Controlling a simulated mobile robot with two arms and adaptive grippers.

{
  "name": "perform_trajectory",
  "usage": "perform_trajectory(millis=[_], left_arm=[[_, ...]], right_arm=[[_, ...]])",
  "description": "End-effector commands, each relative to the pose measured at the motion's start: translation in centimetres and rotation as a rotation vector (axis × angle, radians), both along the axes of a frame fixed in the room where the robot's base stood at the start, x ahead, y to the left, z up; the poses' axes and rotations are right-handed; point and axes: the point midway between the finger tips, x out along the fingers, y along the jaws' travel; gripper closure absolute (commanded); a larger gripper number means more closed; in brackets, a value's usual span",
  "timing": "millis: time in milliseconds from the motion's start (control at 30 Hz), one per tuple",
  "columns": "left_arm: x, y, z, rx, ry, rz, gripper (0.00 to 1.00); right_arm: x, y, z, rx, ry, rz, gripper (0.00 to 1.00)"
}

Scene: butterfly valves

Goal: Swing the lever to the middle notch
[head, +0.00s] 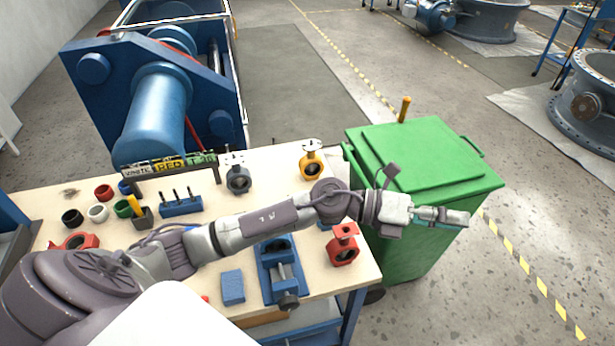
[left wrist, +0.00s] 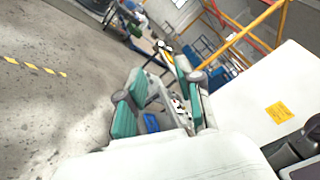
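Several valve bodies stand on the workbench in the head view: a yellow one (head: 312,166) at the back right, a dark grey one (head: 238,180) left of it, and a red one (head: 344,251) near the right edge. The yellow and grey ones carry small pale top plates; lever and notches are too small to make out. My left arm reaches across the bench. Its gripper (head: 452,217) is beyond the right edge, in front of the green bin, apart from every valve. In the left wrist view the gripper (left wrist: 160,85) has its teal-padded fingers apart, with nothing between them. My right gripper is not visible.
The green bin (head: 432,150) stands against the bench's right side. A blue vise (head: 281,275), a blue block (head: 232,287), coloured rings (head: 103,192) and a label rack (head: 168,164) occupy the wooden bench top (head: 210,270). Open floor lies right of the bin.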

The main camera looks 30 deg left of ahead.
Motion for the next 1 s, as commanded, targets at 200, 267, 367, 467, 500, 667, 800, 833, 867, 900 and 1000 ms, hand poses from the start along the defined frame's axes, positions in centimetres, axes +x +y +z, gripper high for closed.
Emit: perform_trajectory(millis=[200, 267, 367, 467, 500, 667, 800, 833, 867, 900, 1000], left_arm=[[0.8, 10.2, -8.4, 0.855, -0.137, -0.334, 0.65], [1.3, 14.6, -9.5, 1.047, -0.108, -0.379, 0.65], [1.9, 21.2, -9.6, 1.29, -0.038, -0.417, 0.65], [2.0, 26.0, -9.0, 1.451, 0.037, -0.43, 0.65], [1.9, 27.4, -8.7, 1.496, 0.062, -0.434, 0.65], [1.7, 30.4, -8.0, 1.588, 0.122, -0.436, 0.65], [1.6, 30.6, -8.4, 1.597, 0.13, -0.439, 0.65], [1.6, 30.6, -8.6, 1.596, 0.13, -0.438, 0.65], [1.6, 30.6, -8.8, 1.596, 0.13, -0.438, 0.65], [1.6, 30.6, -9.1, 1.595, 0.129, -0.439, 0.65], [1.6, 30.5, -10.0, 1.594, 0.128, -0.438, 0.65]], right_arm=[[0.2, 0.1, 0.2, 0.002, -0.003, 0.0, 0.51], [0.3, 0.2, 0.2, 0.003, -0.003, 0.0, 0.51], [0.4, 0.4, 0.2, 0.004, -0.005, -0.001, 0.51], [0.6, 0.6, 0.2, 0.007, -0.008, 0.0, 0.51], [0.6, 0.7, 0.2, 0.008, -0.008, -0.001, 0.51], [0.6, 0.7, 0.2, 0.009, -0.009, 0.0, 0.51], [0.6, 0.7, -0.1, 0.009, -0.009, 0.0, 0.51], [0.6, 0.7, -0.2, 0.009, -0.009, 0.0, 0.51], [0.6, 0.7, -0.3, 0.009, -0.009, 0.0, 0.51], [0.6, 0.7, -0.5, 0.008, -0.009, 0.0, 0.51], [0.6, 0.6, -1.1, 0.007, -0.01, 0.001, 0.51]])
